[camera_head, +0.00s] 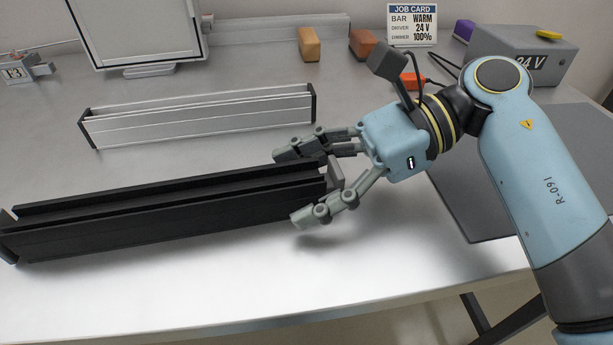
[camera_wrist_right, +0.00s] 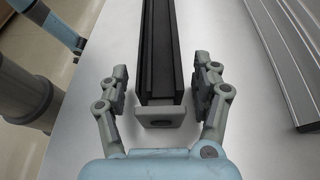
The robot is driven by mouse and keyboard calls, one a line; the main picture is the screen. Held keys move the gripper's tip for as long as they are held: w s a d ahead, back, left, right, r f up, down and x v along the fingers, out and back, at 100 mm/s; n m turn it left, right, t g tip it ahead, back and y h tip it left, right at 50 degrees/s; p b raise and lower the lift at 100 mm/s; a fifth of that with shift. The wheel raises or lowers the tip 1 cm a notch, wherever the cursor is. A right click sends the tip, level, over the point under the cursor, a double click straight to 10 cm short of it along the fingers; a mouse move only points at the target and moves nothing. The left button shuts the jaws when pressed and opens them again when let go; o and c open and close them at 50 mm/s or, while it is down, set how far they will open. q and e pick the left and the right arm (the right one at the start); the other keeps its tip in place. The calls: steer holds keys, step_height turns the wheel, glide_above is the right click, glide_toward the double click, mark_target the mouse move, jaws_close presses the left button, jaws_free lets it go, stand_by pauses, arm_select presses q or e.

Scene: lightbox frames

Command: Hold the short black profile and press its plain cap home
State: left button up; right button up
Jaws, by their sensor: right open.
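The black profile (camera_head: 160,222) lies along the front of the table, from the left edge of the head view to the middle. A dark end plate (camera_head: 7,228) shows at its left end. A grey cap (camera_head: 335,176) is at its right end. In the right wrist view this cap (camera_wrist_right: 160,116) has a dark oval on its face, and a pale strip shows between its face and the black profile (camera_wrist_right: 161,50). My right gripper (camera_head: 293,187) is open, its fingers on either side of the profile's end, apart from it in the wrist view (camera_wrist_right: 165,73). My left gripper is not in view.
A silver profile (camera_head: 200,116) with dark ends lies behind the black one. A framed panel (camera_head: 140,30) stands at the back left. Orange and brown blocks (camera_head: 309,42), a job card (camera_head: 411,24) and a 24 V box (camera_head: 515,58) stand at the back. A grey mat (camera_head: 465,190) lies right.

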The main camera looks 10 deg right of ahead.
steer(key=shift+c, duration=0.2)
steer(key=shift+c, duration=1.2)
jaws_close()
